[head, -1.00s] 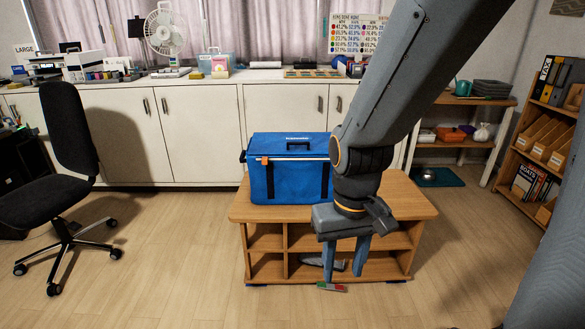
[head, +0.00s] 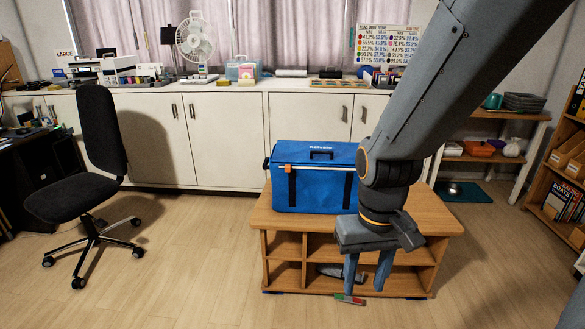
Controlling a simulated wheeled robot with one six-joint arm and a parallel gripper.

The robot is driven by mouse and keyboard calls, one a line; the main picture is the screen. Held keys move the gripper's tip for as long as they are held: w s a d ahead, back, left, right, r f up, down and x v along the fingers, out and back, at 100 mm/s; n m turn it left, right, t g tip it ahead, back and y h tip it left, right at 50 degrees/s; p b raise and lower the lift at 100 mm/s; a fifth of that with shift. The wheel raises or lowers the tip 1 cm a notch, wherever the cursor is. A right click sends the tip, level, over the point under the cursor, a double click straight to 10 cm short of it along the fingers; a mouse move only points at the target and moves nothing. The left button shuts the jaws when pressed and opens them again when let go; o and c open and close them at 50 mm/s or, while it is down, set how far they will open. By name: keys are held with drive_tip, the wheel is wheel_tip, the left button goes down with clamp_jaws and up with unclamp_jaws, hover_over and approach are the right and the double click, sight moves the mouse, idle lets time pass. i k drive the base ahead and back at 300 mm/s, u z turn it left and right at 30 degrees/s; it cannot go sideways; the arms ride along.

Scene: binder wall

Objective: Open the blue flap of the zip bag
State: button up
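The blue zip bag (head: 318,192) stands upright on a low wooden cubby bench. Its blue flap (head: 316,153) lies shut on top, with a black handle and a pale zip line along its front edge. An orange zip tab (head: 288,170) shows at the front left of that line. My gripper (head: 366,290) hangs in front of the bench, right of and lower than the bag, fingers pointing down. The fingers are apart with nothing seen between them. My arm hides the bag's right end.
The wooden bench (head: 420,215) has open cubbies, one holding a grey item. A red and green object (head: 349,299) lies on the floor near my fingertips. A black office chair (head: 98,180) stands left. The floor between chair and bench is clear.

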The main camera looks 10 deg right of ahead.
sight(344, 152)
drive_tip(key=z, duration=0.05)
drive_tip(key=k, duration=0.6)
drive_tip(key=u, duration=0.45)
drive_tip(key=i, duration=1.4)
drive_tip(key=z, duration=0.8)
